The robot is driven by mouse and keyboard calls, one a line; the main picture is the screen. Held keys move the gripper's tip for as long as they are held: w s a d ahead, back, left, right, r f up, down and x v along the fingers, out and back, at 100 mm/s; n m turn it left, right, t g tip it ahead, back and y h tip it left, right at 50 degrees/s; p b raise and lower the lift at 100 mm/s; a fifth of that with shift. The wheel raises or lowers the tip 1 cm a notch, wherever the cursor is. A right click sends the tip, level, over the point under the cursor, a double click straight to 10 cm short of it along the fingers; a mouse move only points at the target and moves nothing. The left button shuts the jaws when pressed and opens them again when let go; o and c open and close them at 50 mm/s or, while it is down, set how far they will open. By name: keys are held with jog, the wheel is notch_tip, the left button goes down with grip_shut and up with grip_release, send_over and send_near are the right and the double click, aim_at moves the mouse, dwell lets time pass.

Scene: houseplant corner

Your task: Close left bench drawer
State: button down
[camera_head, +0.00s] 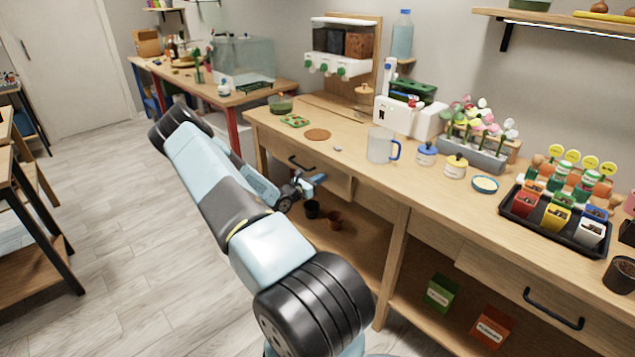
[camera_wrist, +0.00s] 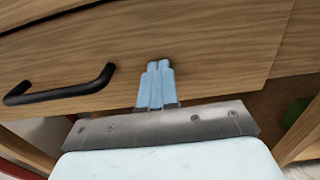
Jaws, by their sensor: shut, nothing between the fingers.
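The left bench drawer (camera_head: 335,183) has a wooden front and a black bar handle (camera_head: 300,162), under the bench top. In the wrist view the drawer front (camera_wrist: 215,50) fills much of the picture, with its black handle (camera_wrist: 60,88) at the left. I cannot tell from these views how far it stands out. My gripper (camera_head: 322,178) is in front of the drawer, right of the handle. In the wrist view my gripper (camera_wrist: 158,66) has its light blue fingers together and empty, pointing at the front's lower part. I cannot tell whether the tips touch it.
Dark pots (camera_head: 312,209) and two boxes, one green (camera_head: 440,293), sit on the lower shelf.

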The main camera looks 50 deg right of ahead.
jog(key=shift+s+d+r, duration=0.15)
jog(key=shift+d+r, duration=0.1)
jog(key=shift+d, duration=0.15)
jog(key=w+a, duration=0.1)
jog(key=a, duration=1.3)
jog(key=shift+w+a+f, duration=0.2)
jog(key=shift+a+f, duration=0.15)
jog(key=s+a+r+m+y, duration=0.35)
jog(key=a+r, duration=0.25)
jog(key=r, duration=0.3)
jog(key=s+a+r+m+g+y, duration=0.1)
jog(key=s+a+r+m+y, duration=0.1)
jog(key=a+r+m+y, duration=0.4)
jog(key=s+a+r+m+y, duration=0.15)
jog(key=a+r+m, duration=0.25)
jog(key=a+r, duration=0.5)
jog(key=s+a+r+m+t+y, duration=0.3)
jog(key=s+a+r+t+y, duration=0.4)
jog(key=s+a+r, duration=1.1)
jog(key=shift+a+r+m+t, duration=0.35)
jog(key=shift+a+r+t, duration=0.1)
jog(key=shift+a, duration=0.1)
jog(key=shift+d, duration=0.15)
